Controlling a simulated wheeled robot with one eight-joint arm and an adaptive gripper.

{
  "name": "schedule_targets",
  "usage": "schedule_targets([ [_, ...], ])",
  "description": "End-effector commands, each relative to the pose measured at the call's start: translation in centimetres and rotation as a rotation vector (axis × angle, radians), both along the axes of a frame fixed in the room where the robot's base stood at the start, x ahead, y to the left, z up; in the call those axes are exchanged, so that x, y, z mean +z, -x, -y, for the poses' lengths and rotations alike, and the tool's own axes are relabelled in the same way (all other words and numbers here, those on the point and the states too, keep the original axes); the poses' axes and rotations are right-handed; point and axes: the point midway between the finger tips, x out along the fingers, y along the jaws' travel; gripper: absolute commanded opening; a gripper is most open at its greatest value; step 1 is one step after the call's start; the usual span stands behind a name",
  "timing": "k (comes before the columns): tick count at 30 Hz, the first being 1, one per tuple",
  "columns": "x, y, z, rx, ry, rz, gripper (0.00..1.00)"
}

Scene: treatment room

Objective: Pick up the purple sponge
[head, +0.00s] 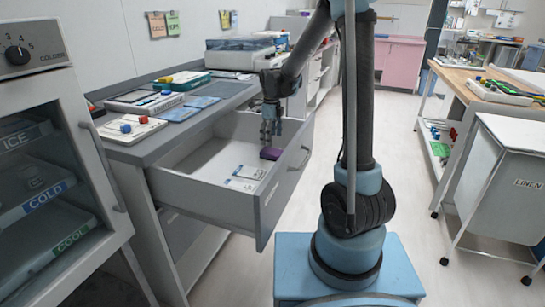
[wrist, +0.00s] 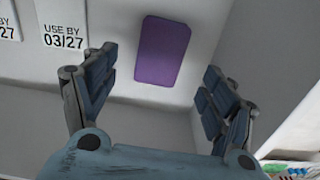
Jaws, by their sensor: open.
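The purple sponge (head: 270,154) lies flat on the floor of the open drawer (head: 215,199), near the drawer's right end by the front panel. In the wrist view the sponge (wrist: 163,51) is a purple rounded rectangle, seen between and beyond the fingers. My gripper (head: 269,138) is open and empty, reaching down into the drawer just above the sponge. In the wrist view the fingers (wrist: 160,92) stand wide apart, one to each side of the sponge, and no contact shows.
White labels (head: 244,176) lie in the drawer beside the sponge; one label (wrist: 62,33) reads "USE BY 03/27". The drawer's front panel (head: 287,179) stands close to my gripper. The grey counter (head: 190,117) above holds trays and boxes. A glass-door cabinet (head: 50,160) stands left.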

Motion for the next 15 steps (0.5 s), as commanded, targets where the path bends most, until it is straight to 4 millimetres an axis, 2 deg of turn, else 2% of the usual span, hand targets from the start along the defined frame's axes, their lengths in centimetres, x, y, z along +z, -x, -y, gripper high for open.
schedule_targets([
  [8,-1.6,0.0,0.0,0.000,0.000,0.000,0.78],
  [15,-4.6,-0.1,0.1,0.000,0.000,0.000,0.78],
])
